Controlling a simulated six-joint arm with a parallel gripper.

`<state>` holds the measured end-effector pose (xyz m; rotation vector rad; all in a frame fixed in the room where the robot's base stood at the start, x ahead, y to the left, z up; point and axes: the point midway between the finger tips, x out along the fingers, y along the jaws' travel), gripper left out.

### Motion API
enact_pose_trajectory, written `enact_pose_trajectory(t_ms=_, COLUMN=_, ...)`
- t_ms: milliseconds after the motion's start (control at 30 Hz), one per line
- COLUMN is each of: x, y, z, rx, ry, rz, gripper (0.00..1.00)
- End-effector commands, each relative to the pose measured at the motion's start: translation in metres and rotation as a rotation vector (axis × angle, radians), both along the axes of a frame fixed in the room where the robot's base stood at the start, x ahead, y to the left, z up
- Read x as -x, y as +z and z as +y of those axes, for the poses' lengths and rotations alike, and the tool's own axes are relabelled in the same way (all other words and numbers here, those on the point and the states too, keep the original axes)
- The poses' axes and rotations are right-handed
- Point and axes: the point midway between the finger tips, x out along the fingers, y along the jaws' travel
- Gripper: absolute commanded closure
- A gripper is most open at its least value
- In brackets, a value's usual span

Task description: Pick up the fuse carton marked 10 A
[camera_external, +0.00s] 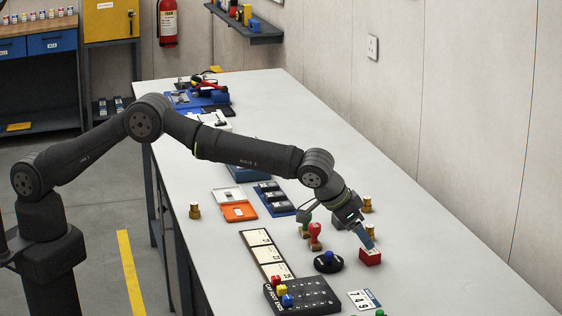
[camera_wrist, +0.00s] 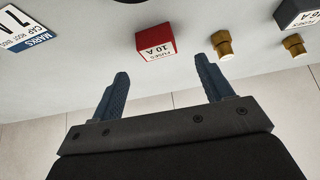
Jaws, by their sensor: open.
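The fuse carton marked 10 A is a small red box with a white label. In the wrist view the carton (camera_wrist: 156,43) lies beyond the fingertips, between their lines, with its label readable. In the external view the carton (camera_external: 370,257) sits on the pale bench near its right side. My gripper (camera_external: 365,240) is just above and behind it, tilted down. In the wrist view my gripper (camera_wrist: 161,70) shows two blue fingers spread apart with nothing between them.
Brass fittings (camera_wrist: 222,44) stand right of the carton, with a dark 16 A carton (camera_wrist: 298,14) farther right. A stamp with a red handle (camera_external: 315,236), a black round piece with a blue knob (camera_external: 328,262) and a black block with coloured caps (camera_external: 302,296) stand to the left.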

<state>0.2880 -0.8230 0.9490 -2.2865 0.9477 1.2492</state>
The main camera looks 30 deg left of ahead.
Motion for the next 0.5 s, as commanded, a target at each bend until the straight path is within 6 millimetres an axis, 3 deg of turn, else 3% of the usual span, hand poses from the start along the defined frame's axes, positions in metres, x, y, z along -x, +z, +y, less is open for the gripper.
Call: enact_pose_trajectory(t_ms=500, x=-0.015, y=-0.045, z=-0.017, rx=-0.001, ry=0.001, rz=-0.001, gripper=0.27)
